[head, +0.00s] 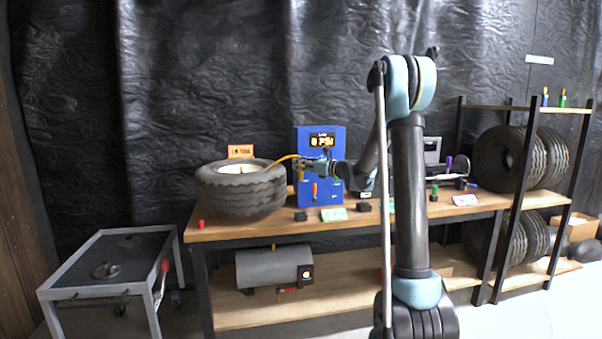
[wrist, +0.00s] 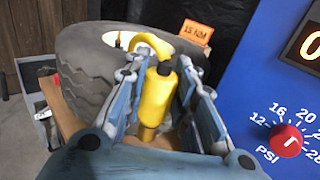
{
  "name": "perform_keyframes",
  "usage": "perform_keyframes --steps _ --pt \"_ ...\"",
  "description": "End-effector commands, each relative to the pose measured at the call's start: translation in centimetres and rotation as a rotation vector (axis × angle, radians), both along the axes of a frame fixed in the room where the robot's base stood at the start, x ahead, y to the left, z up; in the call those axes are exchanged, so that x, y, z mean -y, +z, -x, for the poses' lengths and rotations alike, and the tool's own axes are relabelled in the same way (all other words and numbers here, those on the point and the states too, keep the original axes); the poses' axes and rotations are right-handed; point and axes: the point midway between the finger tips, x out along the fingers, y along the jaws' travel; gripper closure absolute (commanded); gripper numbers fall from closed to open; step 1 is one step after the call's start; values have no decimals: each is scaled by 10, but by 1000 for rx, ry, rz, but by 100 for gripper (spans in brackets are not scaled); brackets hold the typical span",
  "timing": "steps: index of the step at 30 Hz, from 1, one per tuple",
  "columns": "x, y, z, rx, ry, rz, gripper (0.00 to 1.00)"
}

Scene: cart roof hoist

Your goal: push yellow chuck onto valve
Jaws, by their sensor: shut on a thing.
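My gripper (head: 303,169) is shut on the yellow chuck (wrist: 155,98), in front of the blue inflator's left edge. In the wrist view the chuck stands between the two fingers, with a black part at its top. A yellow hose (wrist: 154,43) curves behind it, and it also shows in the head view (head: 285,157). The tire (head: 240,192) lies flat on the bench, left of my gripper. A small dark valve-like stem (wrist: 118,40) stands in its pale rim (wrist: 108,37). The chuck is apart from that stem.
The blue inflator (head: 309,142) stands behind my gripper and reads 0 PSI; its red dial (wrist: 286,140) is close on the right. An orange sign (head: 241,151) stands behind the tire. A red cap (head: 201,224) and small black blocks (head: 301,216) lie along the bench front.

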Motion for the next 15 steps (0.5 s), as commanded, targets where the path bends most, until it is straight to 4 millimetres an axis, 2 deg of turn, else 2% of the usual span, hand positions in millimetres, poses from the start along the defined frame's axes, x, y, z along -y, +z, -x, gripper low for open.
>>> perform_keyframes --steps 15 --pt "0 42 0 0 0 0 100"
